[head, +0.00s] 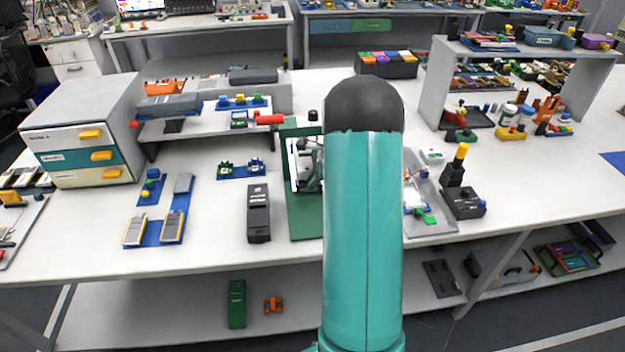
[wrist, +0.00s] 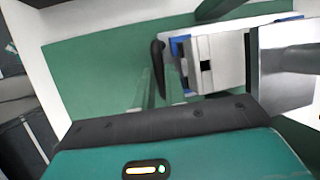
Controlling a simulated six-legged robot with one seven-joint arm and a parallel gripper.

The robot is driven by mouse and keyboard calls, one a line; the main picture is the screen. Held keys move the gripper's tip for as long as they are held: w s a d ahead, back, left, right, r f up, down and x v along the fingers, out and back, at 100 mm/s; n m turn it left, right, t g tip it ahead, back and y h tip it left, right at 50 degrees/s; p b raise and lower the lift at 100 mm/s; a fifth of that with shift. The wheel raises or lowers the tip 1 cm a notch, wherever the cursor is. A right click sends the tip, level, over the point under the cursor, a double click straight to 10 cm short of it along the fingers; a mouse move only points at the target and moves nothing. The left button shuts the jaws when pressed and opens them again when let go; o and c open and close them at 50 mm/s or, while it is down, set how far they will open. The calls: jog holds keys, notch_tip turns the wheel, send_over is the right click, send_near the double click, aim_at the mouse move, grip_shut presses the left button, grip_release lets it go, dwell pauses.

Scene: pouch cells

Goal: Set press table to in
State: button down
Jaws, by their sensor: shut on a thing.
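The press (head: 305,130) stands in the middle of the bench, with a red-ended lever on its left and a green base (head: 305,225) in front. My arm covers its right side in the head view. The press table, a pale sliding part (head: 296,165), is partly hidden behind my arm, so how far in it sits is hard to tell. In the wrist view, the green base (wrist: 90,75) lies below my gripper (wrist: 205,65). My gripper is at the press, shut on a part that looks like the press table; the exact contact is unclear.
A black box (head: 258,213) and blue trays with cells (head: 160,232) lie left of the press. A grey board (head: 432,222) and a black device with a yellow top (head: 462,200) stand to the right. A drawer cabinet (head: 85,130) is at far left.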

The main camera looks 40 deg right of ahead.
jog(key=c, duration=1.8)
grip_release()
jog(key=shift+w+d+r, duration=0.2)
jog(key=shift+w, duration=0.05)
jog(key=shift+c, duration=0.2)
jog(key=shift+o, duration=0.6)
jog(key=shift+w+f, duration=0.1)
jog(key=shift+s+a, duration=0.1)
jog(key=shift+s, duration=0.1)
jog(key=v, duration=1.3)
jog(key=shift+r, duration=0.3)
jog(key=shift+s, duration=0.15)
